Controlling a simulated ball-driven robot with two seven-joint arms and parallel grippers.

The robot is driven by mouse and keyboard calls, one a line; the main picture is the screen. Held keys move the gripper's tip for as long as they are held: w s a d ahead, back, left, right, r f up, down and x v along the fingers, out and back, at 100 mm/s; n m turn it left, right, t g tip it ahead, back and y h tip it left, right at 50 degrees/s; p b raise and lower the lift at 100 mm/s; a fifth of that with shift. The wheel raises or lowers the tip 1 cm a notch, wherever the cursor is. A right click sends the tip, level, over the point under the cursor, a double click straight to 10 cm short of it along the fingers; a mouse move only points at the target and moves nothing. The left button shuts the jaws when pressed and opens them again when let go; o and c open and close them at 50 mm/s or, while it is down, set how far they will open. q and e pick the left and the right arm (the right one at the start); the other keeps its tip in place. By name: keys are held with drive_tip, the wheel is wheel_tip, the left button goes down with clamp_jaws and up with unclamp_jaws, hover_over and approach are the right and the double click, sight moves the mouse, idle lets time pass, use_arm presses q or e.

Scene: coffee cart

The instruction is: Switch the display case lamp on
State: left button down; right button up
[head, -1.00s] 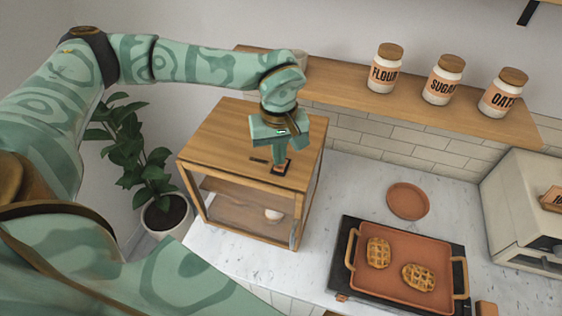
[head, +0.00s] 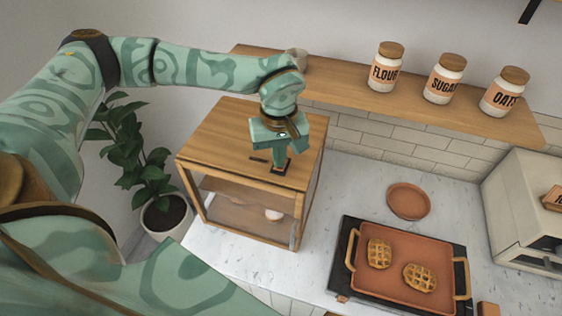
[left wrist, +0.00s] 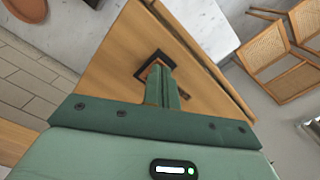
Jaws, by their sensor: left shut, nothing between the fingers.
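The wooden display case (head: 218,134) stands on the counter at the centre left of the head view, with glass sides and a small white thing inside. On its top is a dark-framed switch with an orange-brown rocker (head: 281,168); the switch frame (left wrist: 143,72) also shows in the left wrist view. My left gripper (head: 278,163) is shut and empty, pointing down with its fingertips at the switch. The fingers (left wrist: 164,74) cover part of the rocker, so I cannot tell its position or whether they touch it. No lamp glow is clear. My right gripper is not in view.
A wooden shelf (head: 345,88) with flour (head: 386,70), sugar and oats jars runs behind the case. A terracotta tray (head: 390,283) with two waffles and a round plate (head: 408,201) are to the right. A potted plant (head: 140,165) stands at the left.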

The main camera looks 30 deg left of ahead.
use_arm(q)
drive_tip(key=shift+f, duration=0.25)
wheel_tip(320, 180, up, 7)
drive_tip(key=p, duration=0.6)
drive_tip(key=shift+r, duration=0.1)
idle(0.4)
